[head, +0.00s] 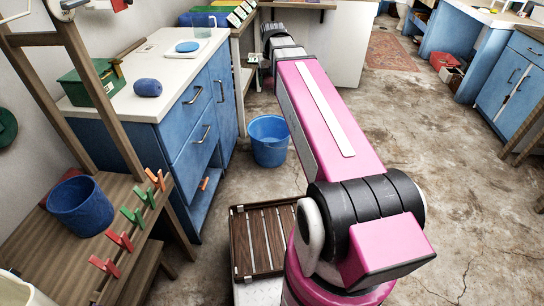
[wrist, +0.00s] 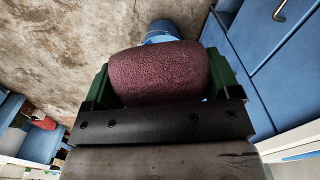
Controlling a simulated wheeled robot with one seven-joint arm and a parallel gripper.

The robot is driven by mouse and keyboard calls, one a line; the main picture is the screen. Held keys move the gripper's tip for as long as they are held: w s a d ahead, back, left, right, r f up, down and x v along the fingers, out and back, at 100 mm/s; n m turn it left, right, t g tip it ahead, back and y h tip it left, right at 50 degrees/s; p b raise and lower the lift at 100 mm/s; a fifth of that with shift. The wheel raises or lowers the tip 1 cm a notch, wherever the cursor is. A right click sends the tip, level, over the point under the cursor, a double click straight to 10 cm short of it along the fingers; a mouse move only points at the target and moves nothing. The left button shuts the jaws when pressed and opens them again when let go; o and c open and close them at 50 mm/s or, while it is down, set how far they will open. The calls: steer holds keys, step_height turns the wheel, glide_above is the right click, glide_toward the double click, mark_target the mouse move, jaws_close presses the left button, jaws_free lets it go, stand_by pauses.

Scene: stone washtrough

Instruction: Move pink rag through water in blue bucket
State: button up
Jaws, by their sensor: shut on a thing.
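The pink rag (wrist: 160,75) shows as a dark, dull-pink rounded bundle in the wrist view. My gripper (wrist: 162,72) is shut on it, with a green finger at each side. In the head view the rag cannot be made out, and the far end of my arm hides most of the gripper. A blue bucket (head: 268,148) stands on the floor beside the blue cabinet in the head view. A blue bucket top (wrist: 160,32) shows beyond the rag in the wrist view, partly hidden by it. I cannot see whether the bucket holds water.
A blue cabinet (head: 188,130) with a pale top (head: 125,88) stands at left. A wooden stand (head: 70,250) in front carries another blue tub (head: 82,212) and several clothes-pegs. A slatted brown crate (head: 262,240) lies near my base. The concrete floor (head: 440,160) at right is clear.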

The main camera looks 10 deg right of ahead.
steer(key=s+d, duration=0.2)
steer(key=d, duration=0.1)
steer(key=s+d, duration=0.1)
steer(key=d, duration=0.1)
steer(key=shift+w, duration=0.1)
stand_by(0.3)
steer(key=shift+w+a, duration=0.5)
steer(key=shift+a, duration=0.35)
steer(key=shift+w+a, duration=0.45)
steer(key=shift+a, duration=0.45)
steer(key=shift+w+a, duration=0.5)
steer(key=shift+a, duration=0.35)
steer(key=shift+d, duration=0.1)
steer(key=s+d, duration=0.2)
steer(key=d, duration=0.1)
steer(key=s+d, duration=0.1)
steer(key=d, duration=0.1)
